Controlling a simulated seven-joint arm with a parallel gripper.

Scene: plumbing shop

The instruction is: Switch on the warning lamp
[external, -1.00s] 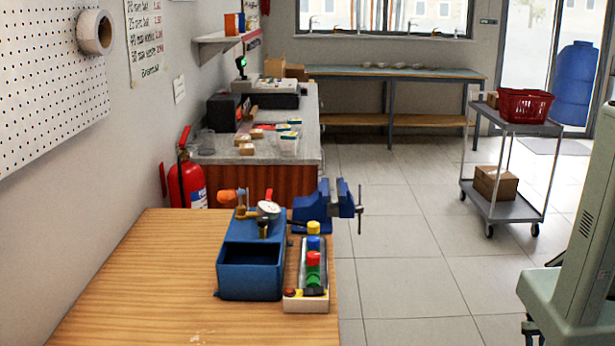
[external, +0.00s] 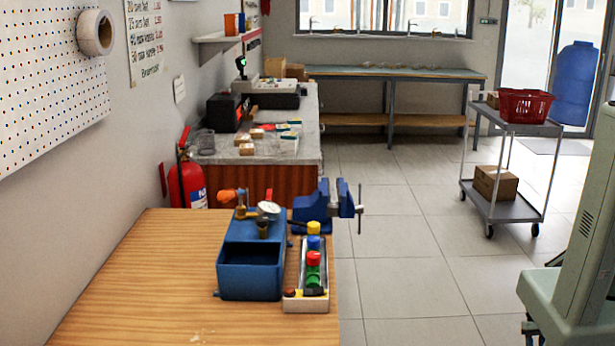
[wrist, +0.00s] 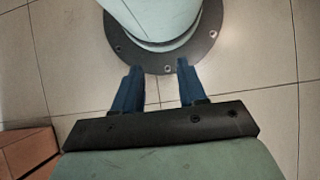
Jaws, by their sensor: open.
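No thing is clearly recognisable as the warning lamp. A white-edged box (external: 306,305) stands at the right front of the wooden bench in the external view. It carries a row of coloured caps, yellow, blue, red and green (external: 313,277). A small dark reddish round piece (external: 290,293) sits at its front left corner. I cannot tell whether anything on it is lit. My gripper (wrist: 158,68) shows in the wrist view, its two blue fingers apart and empty, over the tiled floor and a round dark base flange. The bench and box are outside the wrist view.
A blue open bin (external: 250,270) with a gauge stands directly left of the box. A blue vise (external: 322,207) is behind it at the bench edge. The wooden bench top (external: 150,290) is clear at left. A pale green body (external: 575,270) fills the right edge.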

